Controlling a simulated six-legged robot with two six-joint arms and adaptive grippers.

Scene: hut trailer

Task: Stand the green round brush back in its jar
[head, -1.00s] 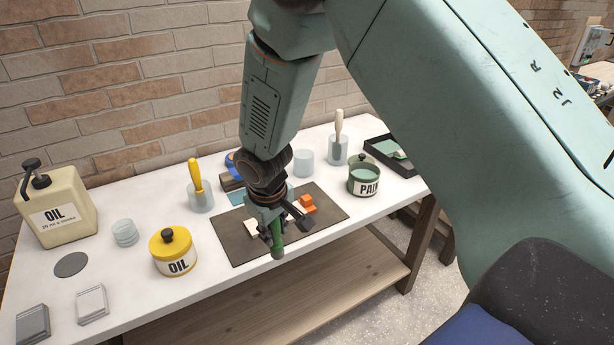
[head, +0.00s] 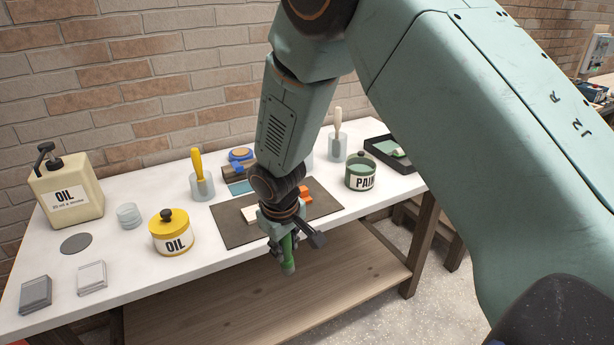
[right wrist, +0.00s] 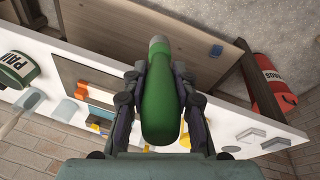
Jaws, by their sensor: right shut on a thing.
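My right gripper (head: 284,240) is shut on the green round brush (head: 288,258), near the table's front edge in the head view. The brush's lower end overlaps that edge in the picture. In the right wrist view the green handle (right wrist: 160,105) lies between the two fingers (right wrist: 157,80), and a grey end points away. A clear jar (head: 308,158) stands behind my arm, mostly hidden; I see no brush in it. Clear jars with a yellow-handled brush (head: 202,188) and a pale-handled brush (head: 338,150) stand on either side. My left gripper is not in view.
A dark mat (head: 232,228) with pale and orange blocks lies beneath my gripper. The yellow OIL tin (head: 171,235), OIL jug (head: 66,190), green PAINT pot (head: 361,173) and black tray (head: 378,143) stand around. The front left tabletop is partly clear.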

